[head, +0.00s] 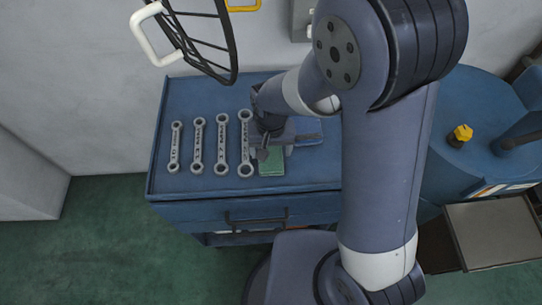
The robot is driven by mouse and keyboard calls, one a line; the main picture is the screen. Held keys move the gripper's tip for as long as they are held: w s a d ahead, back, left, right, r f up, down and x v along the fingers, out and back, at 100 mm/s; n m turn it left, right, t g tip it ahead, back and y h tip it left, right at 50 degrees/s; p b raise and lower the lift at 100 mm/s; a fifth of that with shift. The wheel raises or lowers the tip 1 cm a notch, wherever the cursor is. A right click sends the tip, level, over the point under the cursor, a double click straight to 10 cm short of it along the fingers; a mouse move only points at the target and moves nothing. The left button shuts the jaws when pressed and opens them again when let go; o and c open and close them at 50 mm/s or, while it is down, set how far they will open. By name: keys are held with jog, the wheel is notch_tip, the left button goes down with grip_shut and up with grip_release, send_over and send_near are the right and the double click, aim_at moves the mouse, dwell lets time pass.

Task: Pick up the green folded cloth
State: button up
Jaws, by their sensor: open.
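The green folded cloth (271,168) lies on the blue cabinet top, close to its front edge and right of the largest wrench. Only its near part shows; my arm and gripper hide the rest. My gripper (268,151) is open and sits over the far part of the cloth. I cannot tell whether the fingers touch it.
Several grey wrenches (198,146) lie in a row on the blue cabinet (190,92), left of my gripper. A flat blue-grey object (308,139) lies right of it. A yellow knob (462,133) stands on a blue surface at right. A dark wire rack hangs above.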

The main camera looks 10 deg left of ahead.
aim_at(271, 157)
jog(key=shift+f, duration=1.5)
jog(key=shift+c, duration=0.2)
jog(key=c, duration=0.8)
jog(key=shift+r, duration=0.15)
notch_tip(271, 157, up, 10)
jog(key=shift+s+f+b, duration=0.1)
jog(key=shift+f+b, duration=0.05)
jog(key=shift+b, duration=0.3)
